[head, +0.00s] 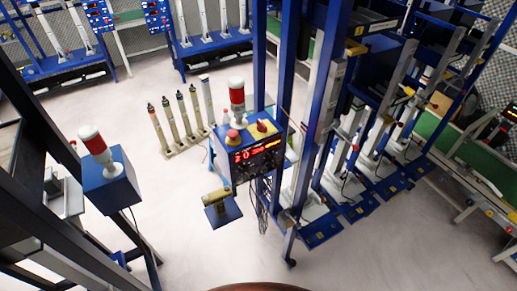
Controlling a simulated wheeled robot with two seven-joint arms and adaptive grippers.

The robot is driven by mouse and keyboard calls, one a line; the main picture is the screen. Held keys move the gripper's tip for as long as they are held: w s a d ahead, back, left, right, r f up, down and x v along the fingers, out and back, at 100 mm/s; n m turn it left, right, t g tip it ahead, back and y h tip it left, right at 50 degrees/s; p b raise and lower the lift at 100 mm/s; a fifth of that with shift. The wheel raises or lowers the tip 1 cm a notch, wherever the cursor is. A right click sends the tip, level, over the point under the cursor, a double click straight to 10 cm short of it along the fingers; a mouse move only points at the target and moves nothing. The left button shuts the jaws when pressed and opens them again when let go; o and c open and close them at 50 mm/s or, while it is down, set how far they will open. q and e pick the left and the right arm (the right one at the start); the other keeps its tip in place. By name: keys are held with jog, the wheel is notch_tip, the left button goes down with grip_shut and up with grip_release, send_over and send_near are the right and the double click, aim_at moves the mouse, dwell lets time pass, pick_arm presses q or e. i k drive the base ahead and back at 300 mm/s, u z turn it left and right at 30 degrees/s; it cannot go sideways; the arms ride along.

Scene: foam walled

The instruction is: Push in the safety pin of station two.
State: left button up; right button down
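A row of test stations with blue foot plates (357,210) runs along a blue frame from the middle to the right. Each has an upright grey and white column. Small red and yellow parts show on them, but they are too small to tell which is a safety pin. I cannot read any station number, so I cannot tell which is station two. A blue control box (228,155) with a red lit display stands at the near end of the frame. Neither of my grippers is in view.
A red and white signal lamp (237,95) stands on the control box. Another red and white lamp (95,146) stands on a blue box at left, beside dark posts. Several slim cylinders (172,123) stand on the floor. The pale floor (195,250) is clear at bottom centre.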

aim_at(400, 124)
jog(key=z, duration=1.9)
jog(key=i, duration=0.65)
jog(key=z, duration=1)
jog(key=i, duration=0.7)
jog(key=u, duration=0.7)
jog(key=i, duration=0.9)
jog(key=u, duration=0.9)
